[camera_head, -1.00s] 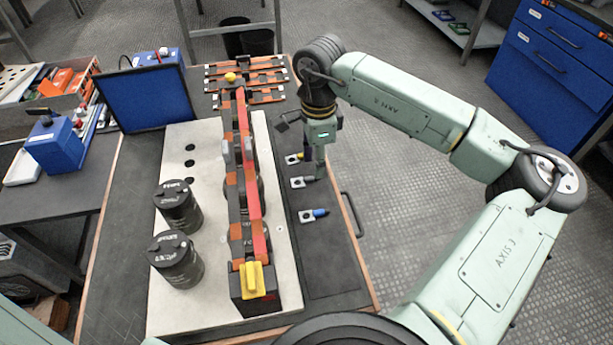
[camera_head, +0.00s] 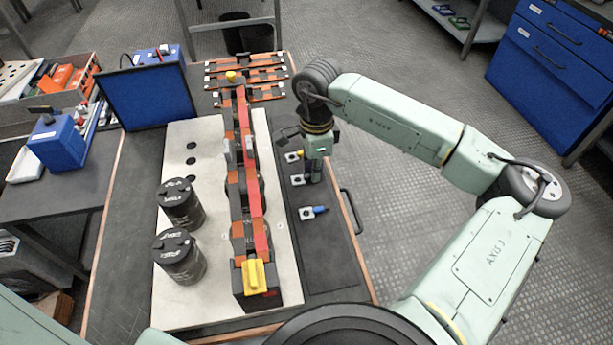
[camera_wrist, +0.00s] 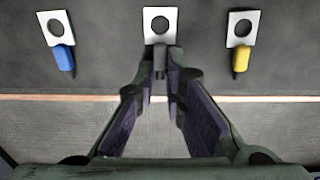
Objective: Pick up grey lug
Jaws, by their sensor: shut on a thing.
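The grey lug (camera_wrist: 160,26) is a flat metal tab with a round hole and a grey sleeve, in the middle of a row of three at the top of the wrist view. In the head view it (camera_head: 299,180) lies on the dark mat right of the busbar assembly. My gripper (camera_wrist: 161,70) points at its sleeve end and is shut on the sleeve between its fingertips. In the head view my gripper (camera_head: 313,177) is low at the mat and hides the lug's sleeve. The tab appears still down at the mat.
The blue lug (camera_wrist: 57,35) lies left and the yellow lug (camera_wrist: 240,38) right of it in the wrist view. The pale board with dark capacitors (camera_head: 180,205) and the busbar (camera_head: 254,190) stands left of the mat. A tray handle (camera_head: 351,211) is at the right edge.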

